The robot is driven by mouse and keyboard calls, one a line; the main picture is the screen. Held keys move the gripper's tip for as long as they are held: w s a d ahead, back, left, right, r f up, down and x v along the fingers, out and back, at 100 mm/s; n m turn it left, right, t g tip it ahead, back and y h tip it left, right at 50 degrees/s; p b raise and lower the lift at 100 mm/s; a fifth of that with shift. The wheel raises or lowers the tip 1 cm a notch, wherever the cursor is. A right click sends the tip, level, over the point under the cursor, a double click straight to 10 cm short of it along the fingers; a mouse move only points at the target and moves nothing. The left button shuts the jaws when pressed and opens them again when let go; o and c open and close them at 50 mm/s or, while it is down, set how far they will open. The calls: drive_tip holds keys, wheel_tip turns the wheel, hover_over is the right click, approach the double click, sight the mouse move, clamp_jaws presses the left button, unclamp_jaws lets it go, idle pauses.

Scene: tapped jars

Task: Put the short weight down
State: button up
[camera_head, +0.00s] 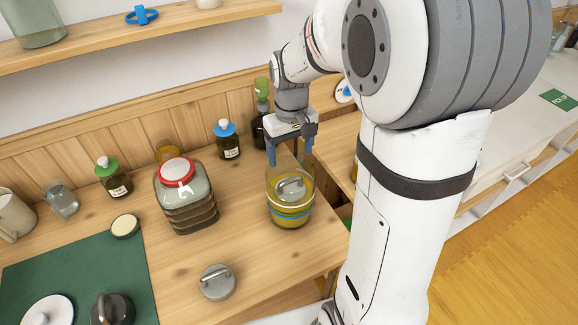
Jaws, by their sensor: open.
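My gripper (289,156) is open, with blue fingertips pointing down just above the mouth of a glass jar (292,214) with yellow-green contents. Nothing shows between the fingers. A grey metal weight with a loop handle (290,189) sits inside this jar, on top of the contents and below my fingertips. A second grey weight with a handle (217,283) stands on the wooden table at the front. A darker knobbed piece (112,310) stands on the green mat at the lower left. I cannot tell from their look which one is the short weight.
A ribbed jar with a red-rimmed lid (187,197) stands left of the open jar. Small bottles with blue (228,141) and green (113,178) caps stand behind. A green mat (85,262) covers the left side. The table's right edge is close to the open jar.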

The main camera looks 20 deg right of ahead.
drive_tip(key=s+r+m+t, duration=0.1)
drive_tip(key=s+r, duration=0.1)
drive_tip(key=s, duration=0.6)
drive_tip(key=s+r+m+t, duration=0.1)
drive_tip(key=s+r+t, duration=0.1)
drive_tip(key=s, duration=0.6)
drive_tip(key=shift+a+r, duration=0.15)
drive_tip(key=shift+r, duration=0.55)
drive_tip(key=shift+c, duration=0.3)
